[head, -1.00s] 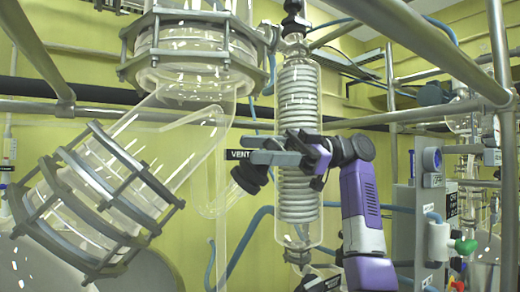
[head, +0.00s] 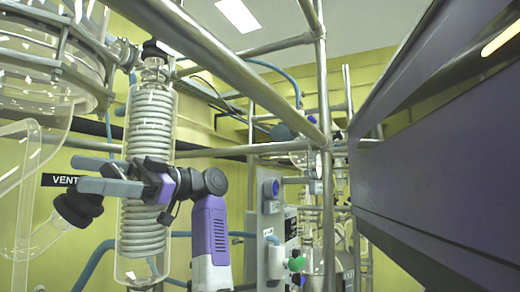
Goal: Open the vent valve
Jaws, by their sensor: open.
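A black "VENT" label (head: 60,180) shows at the left, partly covered by my gripper's fingers. A black round knob (head: 78,208), apparently the vent valve's, sits on a clear glass tube just below the label. My gripper (head: 78,175) is open, its two grey fingers pointing left, one above the other with a gap between. The fingers appear just above the knob, and the lower finger overlaps its top edge in the picture. I cannot tell whether they touch.
A glass condenser with a white coil (head: 148,120) stands behind my gripper. A large glass vessel (head: 40,75) is at upper left. Metal frame bars (head: 322,170) cross the view. A grey control box (head: 270,235) with a green knob (head: 296,264) stands right of my arm.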

